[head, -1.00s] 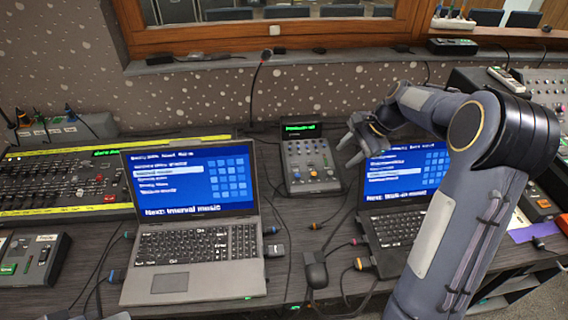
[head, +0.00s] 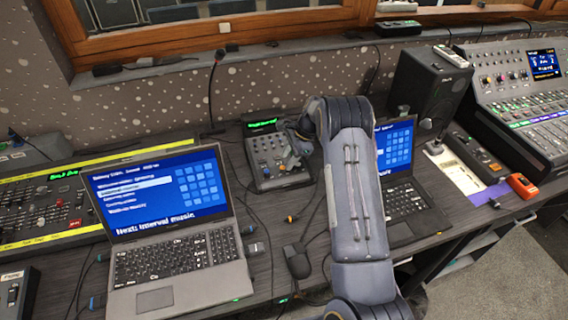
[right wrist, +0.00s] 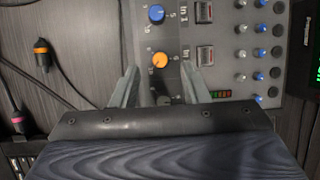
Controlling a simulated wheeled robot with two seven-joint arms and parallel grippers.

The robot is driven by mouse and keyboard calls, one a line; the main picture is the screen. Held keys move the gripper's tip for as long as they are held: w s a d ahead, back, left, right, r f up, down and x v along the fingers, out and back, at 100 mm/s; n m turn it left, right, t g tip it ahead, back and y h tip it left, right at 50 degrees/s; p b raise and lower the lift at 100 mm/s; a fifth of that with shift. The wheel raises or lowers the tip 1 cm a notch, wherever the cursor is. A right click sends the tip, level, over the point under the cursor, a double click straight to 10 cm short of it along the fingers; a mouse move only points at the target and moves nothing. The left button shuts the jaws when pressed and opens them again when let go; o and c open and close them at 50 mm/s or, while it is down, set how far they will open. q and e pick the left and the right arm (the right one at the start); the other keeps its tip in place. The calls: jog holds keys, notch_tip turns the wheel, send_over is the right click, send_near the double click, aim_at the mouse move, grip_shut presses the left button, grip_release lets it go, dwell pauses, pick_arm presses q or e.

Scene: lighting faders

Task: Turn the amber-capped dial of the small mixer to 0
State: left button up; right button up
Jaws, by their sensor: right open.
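The small mixer (head: 262,172) stands upright behind and between the two laptops, with a green-lit display at its top. In the right wrist view its grey panel (right wrist: 222,30) fills the upper right. The amber-capped dial (right wrist: 160,60) shows there, below a blue-capped dial (right wrist: 157,14). I cannot clearly read its pointer. My right gripper (right wrist: 160,70) is open, its fingertips on either side of the amber cap, with gaps visible. In the head view the right gripper (head: 297,140) is at the mixer's right edge, partly hidden by my arm. My left gripper is out of view.
One open laptop (head: 180,275) stands in front left; another (head: 400,205) is right, partly behind my arm. Cables and a black mouse-like object (head: 297,262) lie between them. A dark speaker (head: 425,95) and a large mixing console (head: 525,95) stand farther right.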

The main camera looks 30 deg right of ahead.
aim_at(283, 167)
jog(key=shift+x, duration=1.95)
grip_shut()
